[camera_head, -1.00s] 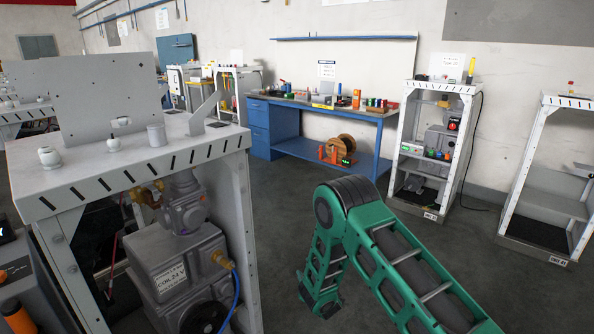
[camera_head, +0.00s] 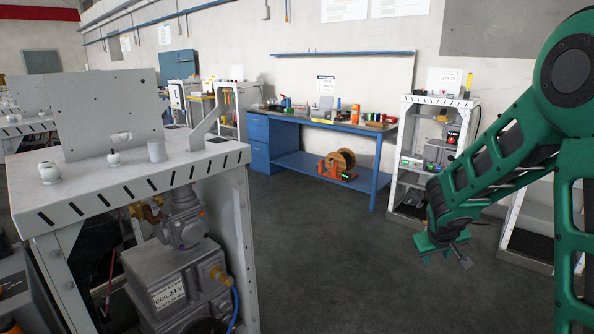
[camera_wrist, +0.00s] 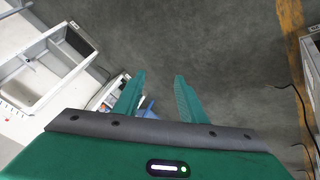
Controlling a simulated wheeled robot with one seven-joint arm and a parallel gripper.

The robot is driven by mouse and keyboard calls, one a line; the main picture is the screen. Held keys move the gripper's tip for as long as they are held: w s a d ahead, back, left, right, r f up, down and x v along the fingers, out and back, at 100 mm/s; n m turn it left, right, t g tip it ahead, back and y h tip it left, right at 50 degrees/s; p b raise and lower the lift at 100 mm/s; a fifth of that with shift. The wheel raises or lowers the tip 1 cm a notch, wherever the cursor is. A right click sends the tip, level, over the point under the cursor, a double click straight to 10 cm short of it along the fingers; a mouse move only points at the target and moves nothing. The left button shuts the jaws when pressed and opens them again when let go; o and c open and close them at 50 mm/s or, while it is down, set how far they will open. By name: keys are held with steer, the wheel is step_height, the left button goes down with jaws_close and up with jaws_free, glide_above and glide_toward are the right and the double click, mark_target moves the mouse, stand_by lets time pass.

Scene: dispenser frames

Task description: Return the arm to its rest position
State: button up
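My green arm stands folded at the right of the head view, its forearm slanting down to the left. My gripper (camera_head: 446,250) hangs at its lower end, over the floor and in front of the white shelf frames. In the wrist view my gripper (camera_wrist: 160,98) shows two green fingers with a wide gap between them. The gap holds nothing, with grey floor behind it. The gripper is open and touches nothing that I can see.
A white dispenser frame (camera_head: 135,184) stands close at left with small white knobs on top. A blue workbench (camera_head: 262,141) is at the back. A white shelf unit (camera_head: 410,115) stands behind my gripper. The middle floor (camera_head: 320,250) is clear.

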steer(key=s+d+r+m+g, duration=0.2)
steer(key=s+d+r+m, duration=0.15)
steer(key=s, duration=0.85)
steer(key=s+a+r+m+g+y, duration=0.1)
steer(key=s+r+g+y, duration=0.1)
steer(key=s, duration=1.1)
steer(key=s+a+r+m+g+y, duration=0.1)
steer(key=s+r+m+g+y, duration=0.1)
steer(key=s, duration=1.2)
steer(key=shift+a+r, duration=0.25)
steer(key=shift+r, duration=0.15)
steer(key=shift+s+m, duration=0.1)
steer(key=shift+m, duration=0.15)
steer(key=shift+w+f, duration=0.25)
steer(key=shift+w, duration=0.4)
